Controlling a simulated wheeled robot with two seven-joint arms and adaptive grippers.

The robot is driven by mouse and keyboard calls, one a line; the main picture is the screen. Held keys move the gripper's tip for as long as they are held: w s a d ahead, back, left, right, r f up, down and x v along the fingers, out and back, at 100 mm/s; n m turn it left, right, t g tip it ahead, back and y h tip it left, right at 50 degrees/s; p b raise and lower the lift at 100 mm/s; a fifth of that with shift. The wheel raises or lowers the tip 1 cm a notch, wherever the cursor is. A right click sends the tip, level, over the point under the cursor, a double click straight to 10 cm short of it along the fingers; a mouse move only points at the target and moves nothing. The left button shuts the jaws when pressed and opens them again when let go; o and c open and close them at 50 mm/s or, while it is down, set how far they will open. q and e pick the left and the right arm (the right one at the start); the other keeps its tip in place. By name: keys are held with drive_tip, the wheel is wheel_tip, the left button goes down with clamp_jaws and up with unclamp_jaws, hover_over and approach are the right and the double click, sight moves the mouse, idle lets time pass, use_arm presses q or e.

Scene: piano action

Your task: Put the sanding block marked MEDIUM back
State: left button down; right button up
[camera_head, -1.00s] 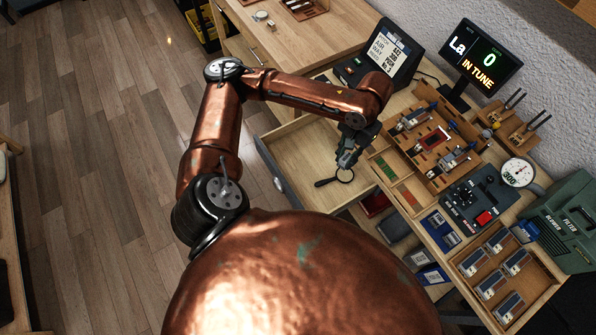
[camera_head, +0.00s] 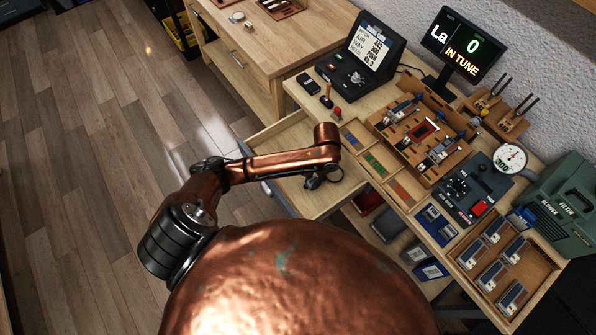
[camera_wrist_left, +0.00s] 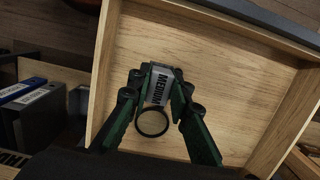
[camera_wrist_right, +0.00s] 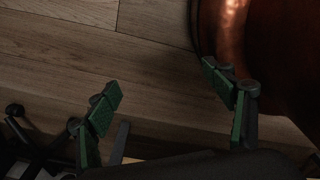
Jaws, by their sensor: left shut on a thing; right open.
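The sanding block marked MEDIUM (camera_wrist_left: 160,86) is between the fingertips of my left gripper (camera_wrist_left: 159,88), its label facing the left wrist camera. My left gripper is shut on it, over the open wooden drawer (camera_wrist_left: 210,60). Whether the block touches the drawer floor I cannot tell. In the head view my left forearm hides most of the gripper (camera_head: 314,182) and the block, above the same drawer (camera_head: 275,150). My right gripper (camera_wrist_right: 170,100) is open and empty, above the wooden floor.
A black ring-shaped magnifier (camera_wrist_left: 152,123) lies in the drawer close to the left fingers. The drawer walls stand around the gripper. Dark binders (camera_wrist_left: 40,108) are on a shelf left of the drawer. The bench holds a wooden rack (camera_head: 425,128) and a tray of several blocks (camera_head: 505,262).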

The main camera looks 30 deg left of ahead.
use_arm(q)
drive_tip(key=w+a+f+b, duration=0.1)
drive_tip(key=w+a+f, duration=0.1)
drive_tip(key=a, duration=0.1)
drive_tip(key=w+a+f+b, duration=0.1)
drive_tip(key=w+a+f, duration=0.1)
drive_tip(key=a+f, duration=0.1)
drive_tip(key=w+a+f+b, duration=0.1)
drive_tip(key=w+a+f, duration=0.1)
drive_tip(key=a, duration=0.1)
drive_tip(key=shift+a+f, duration=0.3)
drive_tip(key=shift+f, duration=0.05)
drive_tip(key=shift+w+a+f, duration=0.3)
drive_tip(key=shift+a+f, duration=0.1)
drive_tip(key=shift+f, duration=0.2)
drive_tip(key=f+b, duration=0.1)
drive_tip(key=f, duration=0.2)
drive_tip(key=shift+w+a+f, duration=0.1)
drive_tip(key=shift+a+f, duration=0.1)
use_arm(e)
wheel_tip(320, 180, down, 4)
drive_tip(key=shift+a+f, duration=0.1)
drive_tip(key=shift+a, duration=0.05)
use_arm(q)
drive_tip(key=c, duration=2.2)
unclamp_jaws()
drive_tip(key=shift+f, duration=0.15)
drive_tip(key=o, duration=0.4)
use_arm(e)
drive_tip(key=shift+d, duration=0.3)
